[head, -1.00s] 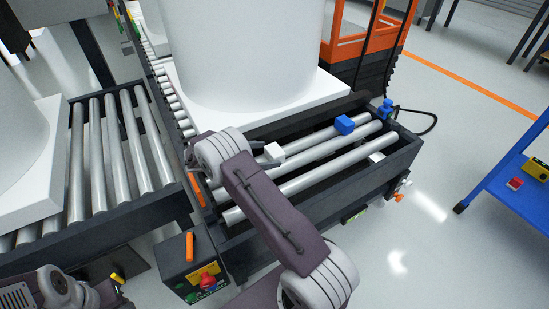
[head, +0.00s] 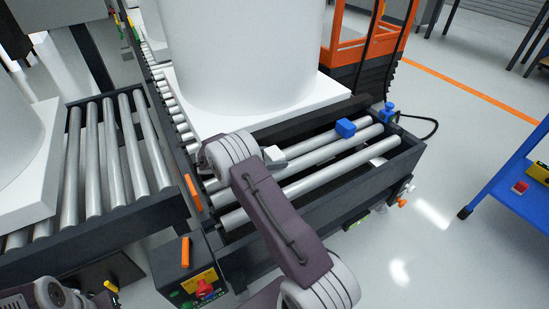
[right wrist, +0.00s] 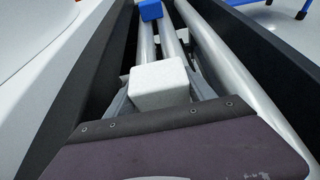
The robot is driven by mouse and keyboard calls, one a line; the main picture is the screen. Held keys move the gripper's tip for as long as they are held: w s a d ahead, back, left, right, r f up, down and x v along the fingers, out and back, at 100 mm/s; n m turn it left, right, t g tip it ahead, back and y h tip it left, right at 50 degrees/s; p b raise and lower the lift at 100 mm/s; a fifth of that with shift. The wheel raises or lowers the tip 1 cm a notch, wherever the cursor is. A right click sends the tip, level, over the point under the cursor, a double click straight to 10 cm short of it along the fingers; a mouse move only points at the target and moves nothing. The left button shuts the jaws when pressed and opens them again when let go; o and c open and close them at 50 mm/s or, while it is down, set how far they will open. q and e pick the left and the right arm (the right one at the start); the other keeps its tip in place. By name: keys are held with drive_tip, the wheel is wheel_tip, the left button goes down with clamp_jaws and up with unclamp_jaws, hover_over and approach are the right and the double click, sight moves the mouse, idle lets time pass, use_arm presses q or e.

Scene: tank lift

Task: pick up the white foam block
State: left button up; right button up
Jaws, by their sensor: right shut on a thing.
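The white foam block (head: 273,154) is at the roller conveyor's near section, just in front of the large white tank's base. In the right wrist view the block (right wrist: 160,84) sits between the two grey fingers of my right gripper (right wrist: 160,92). My right gripper (head: 272,160) is shut on the block. I cannot tell whether the block touches the rollers below. Part of my left arm shows at the lower left of the head view; its jaws cannot be made out clearly.
A blue block (head: 345,128) lies on the rollers farther along, also in the right wrist view (right wrist: 150,10). The large white tank (head: 240,50) stands close behind. The conveyor's dark side frame (head: 350,200) bounds the near side. A control box (head: 190,272) and blue cart (head: 510,190) stand nearby.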

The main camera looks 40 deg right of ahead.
sight(274, 152)
wheel_tip(274, 152, up, 5)
drive_tip(key=p, duration=0.3)
drive_tip(key=shift+p, duration=0.3)
drive_tip(key=s+r+p, duration=0.5)
drive_tip(key=s+r, duration=0.1)
drive_tip(key=s, duration=0.5)
drive_tip(key=shift+s, duration=0.35)
